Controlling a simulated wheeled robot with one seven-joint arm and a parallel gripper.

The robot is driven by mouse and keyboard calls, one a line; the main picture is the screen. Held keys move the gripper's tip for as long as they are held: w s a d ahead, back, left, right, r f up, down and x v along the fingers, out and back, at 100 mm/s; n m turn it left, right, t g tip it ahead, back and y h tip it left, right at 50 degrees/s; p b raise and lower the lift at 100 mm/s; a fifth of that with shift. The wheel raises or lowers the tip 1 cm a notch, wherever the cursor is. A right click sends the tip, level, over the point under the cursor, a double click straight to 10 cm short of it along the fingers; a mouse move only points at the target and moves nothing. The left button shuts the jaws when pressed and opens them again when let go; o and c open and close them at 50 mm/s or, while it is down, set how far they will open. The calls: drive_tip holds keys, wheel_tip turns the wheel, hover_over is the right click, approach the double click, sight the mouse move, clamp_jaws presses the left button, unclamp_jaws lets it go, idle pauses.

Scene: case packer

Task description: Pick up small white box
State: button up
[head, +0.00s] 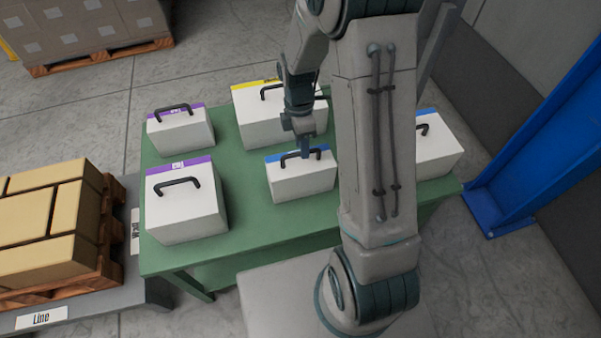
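A small white box (302,182) with a blue stripe and a black handle stands near the middle of the green table. My gripper (304,153) points down right at this box's handle. Its fingers are small and partly blend with the handle, so I cannot tell whether they are open or shut on it. The box appears to rest on the table. Another small white box (181,134), with a purple stripe, stands at the back left of the table, apart from my gripper.
Larger white boxes stand on the green table (245,222): purple-striped (185,215) at front left, yellow-striped (262,130) behind my gripper, blue-striped (437,155) at right, partly hidden by my arm. A loaded pallet (105,262) is left. A blue post (535,140) stands right.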

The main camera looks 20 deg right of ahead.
sight(300, 169)
drive_tip(key=f, duration=0.3)
drive_tip(key=shift+s+d+f, duration=0.1)
drive_tip(key=shift+s+f, duration=0.2)
clamp_jaws()
drive_tip(key=shift+r, duration=0.1)
idle(1.1)
